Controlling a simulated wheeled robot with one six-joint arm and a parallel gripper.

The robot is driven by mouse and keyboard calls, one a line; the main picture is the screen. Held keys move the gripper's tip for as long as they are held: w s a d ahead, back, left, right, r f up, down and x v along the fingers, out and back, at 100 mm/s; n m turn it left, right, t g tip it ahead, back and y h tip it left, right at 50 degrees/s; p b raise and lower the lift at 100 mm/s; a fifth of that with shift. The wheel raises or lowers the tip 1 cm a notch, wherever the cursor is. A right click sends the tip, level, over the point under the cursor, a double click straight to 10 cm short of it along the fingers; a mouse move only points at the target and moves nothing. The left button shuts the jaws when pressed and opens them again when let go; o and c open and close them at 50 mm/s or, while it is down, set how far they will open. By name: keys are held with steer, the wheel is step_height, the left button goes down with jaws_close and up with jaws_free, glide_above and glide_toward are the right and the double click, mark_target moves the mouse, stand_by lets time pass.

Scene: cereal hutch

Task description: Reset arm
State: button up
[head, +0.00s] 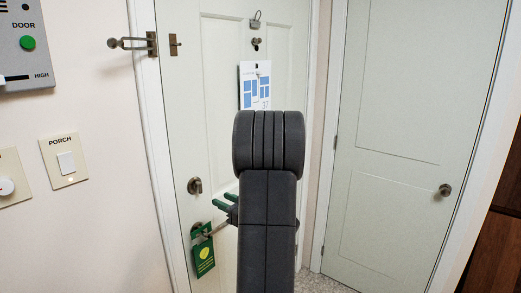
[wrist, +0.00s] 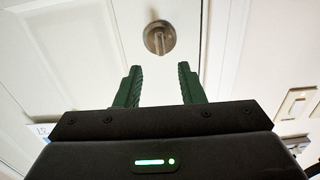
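My arm rises through the middle of the head view and hides part of a white panelled door (head: 215,110). My gripper (head: 226,206) shows only partly there, with green fingers beside the arm at the door's lower left. In the wrist view my gripper (wrist: 159,88) has its two green fingers apart with nothing between them. A round metal fitting with a turn piece (wrist: 159,38) is on the door beyond the fingertips, apart from them.
A round lock (head: 195,186) sits above a green hanger (head: 204,254) on the door. A swing-bar latch (head: 133,43) and a paper (head: 254,84) are higher up. A PORCH switch (head: 66,163) and grey panel (head: 24,45) are on the left wall. A second door (head: 405,120) stands right.

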mark_target(202, 188)
steer(key=p+x, duration=0.1)
steer(key=x, duration=1)
steer(key=shift+d+n, duration=0.15)
steer(key=shift+n, duration=0.95)
steer(key=n, duration=0.4)
steer(key=n+p, duration=0.1)
steer(key=n, duration=0.3)
steer(key=shift+r, duration=0.15)
steer(key=shift+s+d+n, duration=0.1)
steer(key=shift+d+n, duration=0.05)
steer(key=shift+n, duration=0.45)
steer(key=b+v, duration=0.2)
steer(key=v, duration=0.7)
steer(key=shift+s+d, duration=0.1)
steer(key=shift+s, duration=0.05)
